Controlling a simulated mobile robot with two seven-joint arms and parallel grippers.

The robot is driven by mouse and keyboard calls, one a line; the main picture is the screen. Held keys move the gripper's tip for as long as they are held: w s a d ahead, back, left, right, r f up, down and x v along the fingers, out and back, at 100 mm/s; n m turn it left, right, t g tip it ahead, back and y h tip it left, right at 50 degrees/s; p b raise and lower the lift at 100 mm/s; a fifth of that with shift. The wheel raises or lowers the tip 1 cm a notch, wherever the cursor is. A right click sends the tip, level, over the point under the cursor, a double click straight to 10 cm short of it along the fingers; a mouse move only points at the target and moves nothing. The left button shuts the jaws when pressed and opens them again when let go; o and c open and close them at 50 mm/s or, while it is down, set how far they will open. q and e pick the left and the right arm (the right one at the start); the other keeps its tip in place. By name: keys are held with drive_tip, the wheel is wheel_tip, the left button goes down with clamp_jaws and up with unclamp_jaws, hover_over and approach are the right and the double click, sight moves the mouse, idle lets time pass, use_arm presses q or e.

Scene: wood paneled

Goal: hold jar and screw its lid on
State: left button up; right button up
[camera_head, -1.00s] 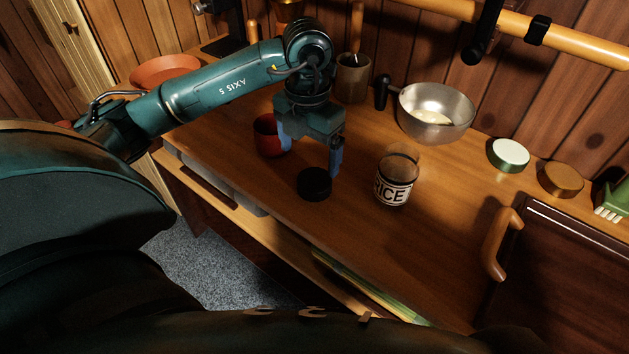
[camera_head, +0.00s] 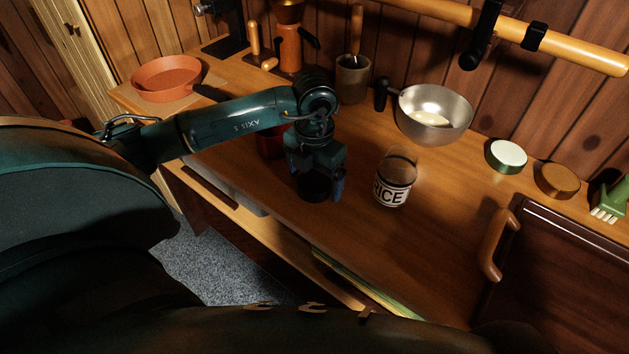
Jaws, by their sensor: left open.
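The glass jar (camera_head: 391,190) with a white RICE label stands upright on the wooden counter, its top uncovered. A round black lid (camera_head: 314,190) lies on the counter to the left of the jar. My left gripper (camera_head: 318,191) is lowered over the lid, pointing down. Its fingers are open, one on either side of the lid; whether they touch it I cannot tell. The gripper hides part of the lid. My right gripper is not in view.
A red mug (camera_head: 268,143) stands just behind the left gripper, partly hidden. A metal bowl (camera_head: 433,112), green-and-white tin (camera_head: 506,156) and brown tin (camera_head: 557,180) stand toward the back right. An orange pan (camera_head: 166,80) is at far left. Counter right of the jar is clear.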

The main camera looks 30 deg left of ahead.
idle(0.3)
use_arm(q)
drive_tip(key=c, duration=1)
